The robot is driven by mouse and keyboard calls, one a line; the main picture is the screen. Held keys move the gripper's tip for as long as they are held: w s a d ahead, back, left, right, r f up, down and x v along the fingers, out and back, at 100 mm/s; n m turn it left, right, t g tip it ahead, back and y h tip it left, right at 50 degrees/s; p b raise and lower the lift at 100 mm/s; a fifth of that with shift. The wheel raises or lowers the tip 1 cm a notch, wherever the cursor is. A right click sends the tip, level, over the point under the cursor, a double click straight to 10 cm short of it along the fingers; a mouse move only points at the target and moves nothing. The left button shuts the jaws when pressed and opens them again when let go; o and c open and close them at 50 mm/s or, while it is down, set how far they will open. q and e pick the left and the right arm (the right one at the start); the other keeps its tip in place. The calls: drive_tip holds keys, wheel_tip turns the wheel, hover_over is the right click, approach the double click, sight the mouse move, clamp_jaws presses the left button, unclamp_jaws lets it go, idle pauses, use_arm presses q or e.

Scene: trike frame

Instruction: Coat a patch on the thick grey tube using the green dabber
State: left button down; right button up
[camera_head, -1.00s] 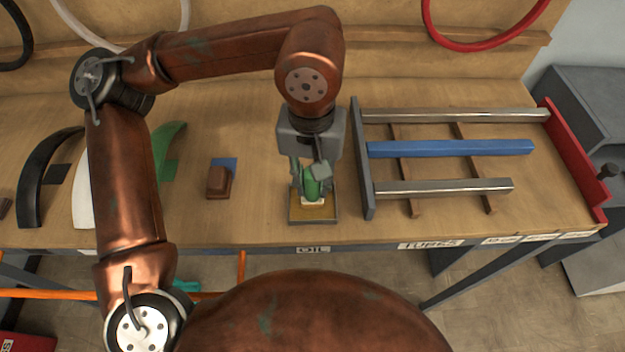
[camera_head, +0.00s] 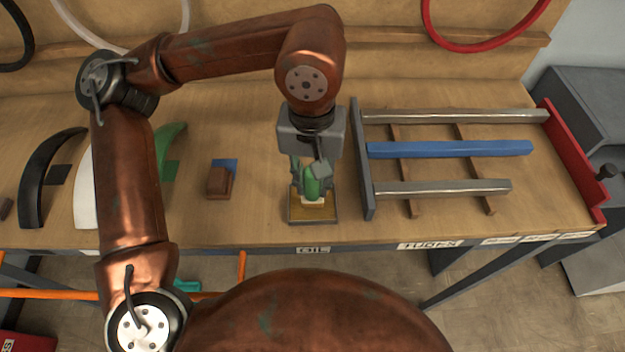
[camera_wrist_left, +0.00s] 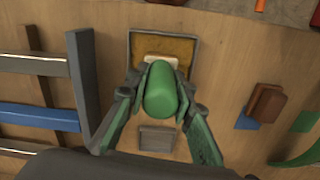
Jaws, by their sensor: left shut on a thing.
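My left gripper (camera_head: 312,180) is shut on the green dabber (camera_head: 313,189), held upright with its cream pad down over the shallow oil tray (camera_head: 297,221). In the left wrist view the dabber's green handle (camera_wrist_left: 161,88) sits between the two fingers, and the tray (camera_wrist_left: 190,35) lies beyond it. I cannot tell whether the pad touches the tray's yellowish bottom. Two grey tubes, one at the back (camera_head: 455,116) and one at the front (camera_head: 445,188), lie on the rack to the right; which is thicker is hard to tell. My right gripper is out of view.
A blue tube (camera_head: 450,149) lies between the grey ones. The rack's dark upright plate (camera_head: 362,165) stands close to the right of my gripper. A red end plate (camera_head: 575,160) closes the far side. A brown block (camera_head: 218,181) and curved fenders lie to the left.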

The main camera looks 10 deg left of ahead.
use_arm(q)
drive_tip(key=shift+r+p, duration=2.1)
drive_tip(key=shift+r, duration=1.15)
drive_tip(key=shift+d+f, duration=0.1)
